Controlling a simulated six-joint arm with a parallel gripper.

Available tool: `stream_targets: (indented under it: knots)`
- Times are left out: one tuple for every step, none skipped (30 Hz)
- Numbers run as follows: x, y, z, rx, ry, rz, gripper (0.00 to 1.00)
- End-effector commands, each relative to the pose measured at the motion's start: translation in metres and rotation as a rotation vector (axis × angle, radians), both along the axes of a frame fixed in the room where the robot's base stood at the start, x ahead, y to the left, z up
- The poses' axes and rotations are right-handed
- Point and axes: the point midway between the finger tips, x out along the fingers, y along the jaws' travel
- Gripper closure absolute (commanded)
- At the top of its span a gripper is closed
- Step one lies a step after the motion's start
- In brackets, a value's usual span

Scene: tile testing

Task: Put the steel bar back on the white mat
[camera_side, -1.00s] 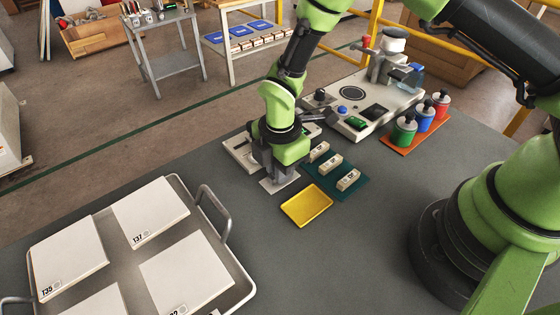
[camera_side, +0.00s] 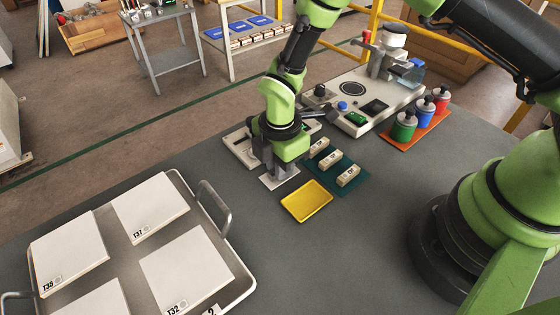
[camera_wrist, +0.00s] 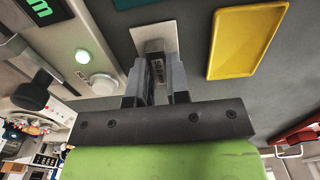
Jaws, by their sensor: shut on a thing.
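My gripper (camera_wrist: 158,82) is shut on the steel bar (camera_wrist: 155,66), a dark grey bar with markings on its side. The bar's end shows between the fingers in the wrist view, over the white mat (camera_wrist: 166,33). In the side view my gripper (camera_side: 279,170) points down just above the white mat (camera_side: 268,183), and the fingers hide most of the bar. I cannot tell whether the bar touches the mat.
A yellow tray (camera_side: 307,201) lies close to the right of the mat. A teal mat (camera_side: 347,188) with small pale blocks is behind it. A grey-white machine (camera_side: 352,108) and bottles on an orange tray (camera_side: 413,134) stand further back. A large metal tray (camera_side: 232,268) holds several white tiles at front left.

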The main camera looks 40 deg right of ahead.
Motion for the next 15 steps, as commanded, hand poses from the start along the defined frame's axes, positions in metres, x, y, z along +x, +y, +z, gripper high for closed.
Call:
stream_targets:
  knots:
    - [0.0001, 0.0001, -0.0006, 0.000, 0.000, 0.000, 1.00]
    - [0.0001, 0.0001, -0.0010, 0.000, 0.000, 0.000, 1.00]
    - [0.0000, 0.0000, -0.0015, 0.000, 0.000, 0.000, 1.00]
    - [0.0000, 0.0000, -0.0019, 0.000, 0.000, 0.000, 1.00]
    - [0.0000, 0.0000, -0.0023, 0.000, 0.000, 0.000, 1.00]
    - [0.0000, 0.0000, -0.0028, 0.000, 0.000, 0.000, 1.00]
    - [0.0000, 0.0000, -0.0032, 0.000, 0.000, 0.000, 1.00]
    - [0.0000, 0.0000, -0.0032, 0.000, 0.000, 0.000, 0.79]
    - [0.0000, 0.0000, -0.0031, 0.000, 0.000, 0.000, 0.70]
    - [0.0000, 0.0000, -0.0031, 0.000, 0.000, 0.000, 0.63]
    - [0.0000, 0.0000, -0.0030, 0.000, 0.000, 0.000, 0.56]
    - [0.0000, 0.0000, -0.0030, 0.000, 0.000, 0.000, 0.54]
    - [0.0000, 0.0000, -0.0030, 0.000, 0.000, 0.000, 0.54]
    - [0.0000, 0.0000, -0.0030, 0.000, 0.000, 0.000, 0.54]
    - [0.0000, 0.0000, -0.0030, 0.000, 0.000, 0.000, 0.54]
